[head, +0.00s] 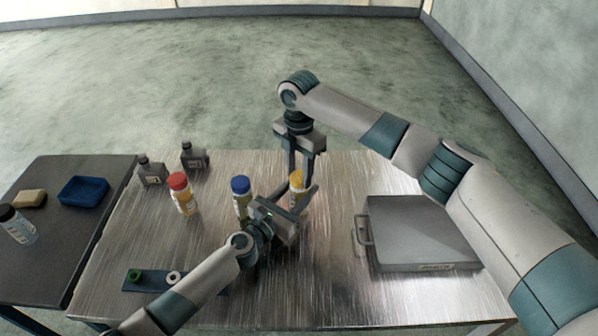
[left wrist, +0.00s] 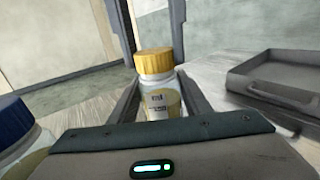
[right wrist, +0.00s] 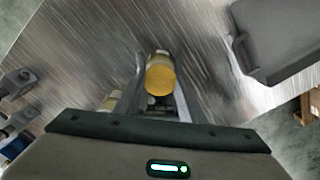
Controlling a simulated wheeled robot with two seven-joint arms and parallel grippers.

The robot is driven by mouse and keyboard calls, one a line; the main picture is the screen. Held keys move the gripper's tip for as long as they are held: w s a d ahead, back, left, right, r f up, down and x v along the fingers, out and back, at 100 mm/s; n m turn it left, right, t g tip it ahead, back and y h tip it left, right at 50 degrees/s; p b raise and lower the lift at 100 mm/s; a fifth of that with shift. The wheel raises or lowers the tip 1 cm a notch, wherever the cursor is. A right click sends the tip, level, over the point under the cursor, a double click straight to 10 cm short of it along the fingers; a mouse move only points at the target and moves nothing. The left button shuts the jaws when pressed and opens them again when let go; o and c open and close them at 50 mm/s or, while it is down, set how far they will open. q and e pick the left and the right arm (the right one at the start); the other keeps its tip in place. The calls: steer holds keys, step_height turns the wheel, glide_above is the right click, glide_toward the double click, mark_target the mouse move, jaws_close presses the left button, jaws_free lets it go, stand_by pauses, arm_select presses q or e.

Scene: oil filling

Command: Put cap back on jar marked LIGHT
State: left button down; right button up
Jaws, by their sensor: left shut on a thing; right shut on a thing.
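A clear jar (left wrist: 160,103) of yellowish content stands upright between the fingers of my left gripper (head: 298,206), shut on its body. Its label is too small to read for certain. A yellow ribbed cap (left wrist: 154,62) sits on top of the jar; it also shows in the head view (head: 297,177) and from above in the right wrist view (right wrist: 160,78). My right gripper (head: 300,173) reaches down from above and is shut on the yellow cap. Whether the cap is screwed tight cannot be told.
A blue-capped jar (head: 241,192) and a red-capped jar (head: 180,194) stand to the left. Two dark bottles (head: 152,173) (head: 194,157) are behind them. A grey tray (head: 420,230) lies at right. A blue strip (head: 150,281) with small rings lies at front left. A dark side table (head: 60,220) adjoins.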

steer(key=m, duration=1.2)
steer(key=shift+m, duration=0.4)
arm_select(q)
steer(key=shift+f, duration=0.1)
arm_select(e)
steer(key=m, duration=0.6)
steer(key=shift+a+m, duration=0.1)
steer(key=shift+m, duration=0.3)
steer(key=m, duration=1.8)
steer(key=shift+w, duration=0.1)
steer(key=m, duration=1.2)
steer(key=o, duration=1.1)
steer(key=shift+f, duration=0.1)
